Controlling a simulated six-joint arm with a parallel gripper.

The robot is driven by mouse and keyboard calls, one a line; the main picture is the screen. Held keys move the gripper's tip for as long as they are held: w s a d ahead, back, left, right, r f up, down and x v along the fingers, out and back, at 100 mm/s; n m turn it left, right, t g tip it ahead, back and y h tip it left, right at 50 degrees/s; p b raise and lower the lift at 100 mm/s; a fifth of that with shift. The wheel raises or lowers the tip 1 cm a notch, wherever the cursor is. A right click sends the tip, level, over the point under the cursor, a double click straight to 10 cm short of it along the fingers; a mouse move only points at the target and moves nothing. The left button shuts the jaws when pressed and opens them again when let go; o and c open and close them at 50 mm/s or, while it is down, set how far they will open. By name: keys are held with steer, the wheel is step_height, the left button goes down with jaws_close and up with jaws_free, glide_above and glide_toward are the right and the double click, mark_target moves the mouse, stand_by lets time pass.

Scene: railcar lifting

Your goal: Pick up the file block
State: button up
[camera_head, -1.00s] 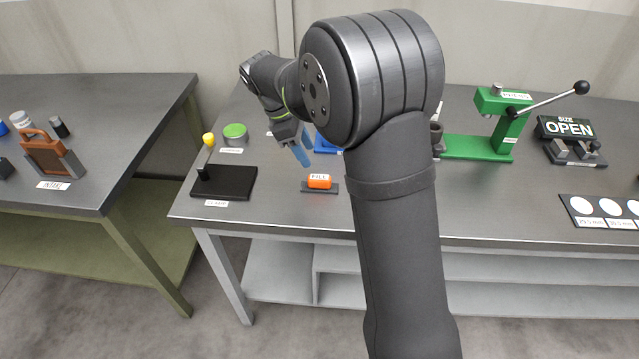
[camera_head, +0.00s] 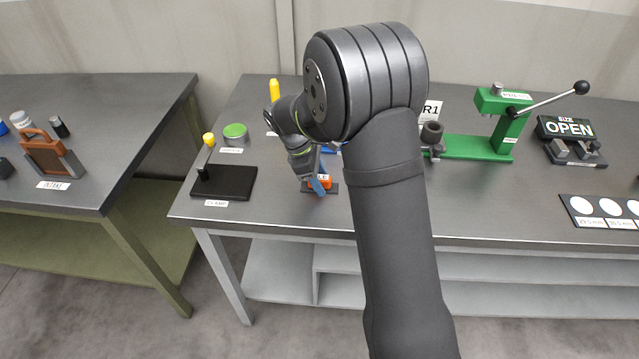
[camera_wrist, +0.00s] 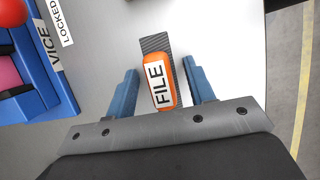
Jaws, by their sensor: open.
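The file block (camera_wrist: 168,92) is orange with a white FILE label and sits on a dark ridged base (camera_wrist: 155,42) on the bench. In the head view the file block (camera_head: 325,181) is partly hidden behind my gripper (camera_head: 318,186). In the wrist view my gripper (camera_wrist: 160,90) is open, with one blue finger on each side of the block. I cannot tell how far the fingertips are above the bench.
A black clamp stand (camera_head: 224,182) with a yellow knob is left of the block. A green tin (camera_head: 235,132) stands behind it. The blue vice (camera_wrist: 35,80) is at the wrist view's left. The green press (camera_head: 480,147) is farther right. The bench's front edge is near the block.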

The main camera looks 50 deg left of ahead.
mark_target(325, 177)
steer(key=shift+c, duration=0.4)
jaws_close()
steer(key=shift+r, duration=0.1)
steer(key=shift+r, duration=0.55)
step_height(325, 177, up, 3)
steer(key=shift+f, duration=0.1)
steer(key=w+d+r, duration=0.2)
steer(key=d, duration=0.1)
steer(key=w+d+r, duration=0.2)
steer(key=d, duration=0.1)
steer(key=w+d+r, duration=0.2)
steer(key=d+r, duration=0.1)
steer(key=d, duration=0.1)
